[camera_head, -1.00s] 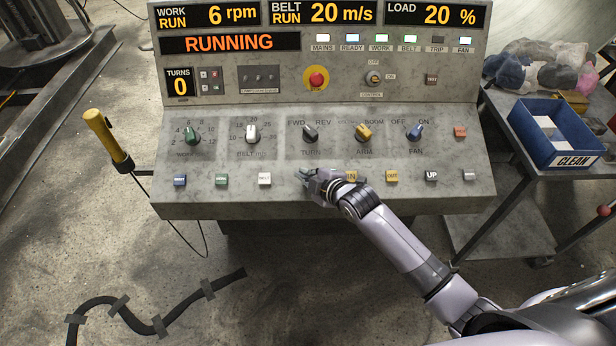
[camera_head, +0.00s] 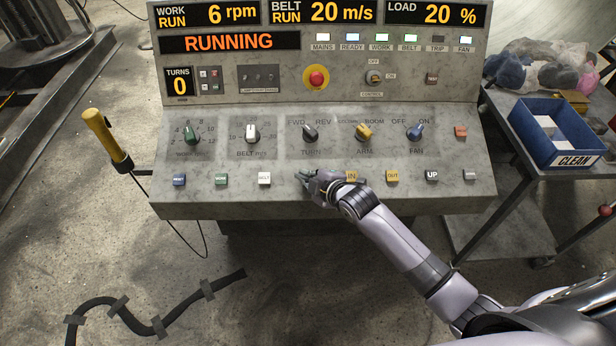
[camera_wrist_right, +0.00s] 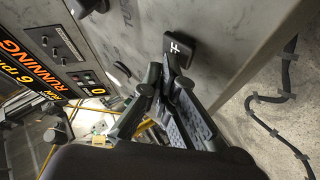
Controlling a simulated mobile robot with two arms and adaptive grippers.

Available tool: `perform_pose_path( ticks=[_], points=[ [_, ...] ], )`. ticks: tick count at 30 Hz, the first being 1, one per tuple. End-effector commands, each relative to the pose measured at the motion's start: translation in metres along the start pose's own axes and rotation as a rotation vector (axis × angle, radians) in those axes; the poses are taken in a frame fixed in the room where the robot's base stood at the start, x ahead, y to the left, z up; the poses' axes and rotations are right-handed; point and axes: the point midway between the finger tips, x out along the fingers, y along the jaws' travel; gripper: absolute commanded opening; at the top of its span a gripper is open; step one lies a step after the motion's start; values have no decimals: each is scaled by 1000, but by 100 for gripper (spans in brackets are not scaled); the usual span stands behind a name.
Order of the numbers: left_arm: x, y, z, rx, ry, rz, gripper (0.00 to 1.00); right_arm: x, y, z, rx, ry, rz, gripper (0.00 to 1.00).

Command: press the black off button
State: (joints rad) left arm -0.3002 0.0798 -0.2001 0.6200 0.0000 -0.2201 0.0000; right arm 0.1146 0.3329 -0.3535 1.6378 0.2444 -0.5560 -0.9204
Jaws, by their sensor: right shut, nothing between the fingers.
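The black off button (camera_wrist_right: 180,48) shows in the right wrist view, with a white letter F visible and the rest of its label covered. My shut, empty right gripper (camera_wrist_right: 167,72) has its fingertips right at the button's edge; I cannot tell whether they touch it or whether it is pushed in. In the head view my right gripper (camera_head: 304,175) is at the lower button row, between the white button (camera_head: 264,178) and the yellow IN button (camera_head: 351,177), and hides the black button. My left gripper is not in view.
The grey console (camera_head: 300,207) has knobs above the buttons and a red emergency button (camera_head: 316,78). Its display (camera_head: 229,43) reads RUNNING. A blue bin (camera_head: 562,150) stands on a side cart.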

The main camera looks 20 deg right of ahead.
Motion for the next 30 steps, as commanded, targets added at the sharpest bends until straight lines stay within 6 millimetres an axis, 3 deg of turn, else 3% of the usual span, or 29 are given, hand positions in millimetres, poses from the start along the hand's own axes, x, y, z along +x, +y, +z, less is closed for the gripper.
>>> perform_pose_path(
  ticks=[22,30],
  points=[
    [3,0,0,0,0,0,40,4,-3,3,0,-1,-1,0],
    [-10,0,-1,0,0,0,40,-4,3,-2,0,-1,-3,0]
  ],
)
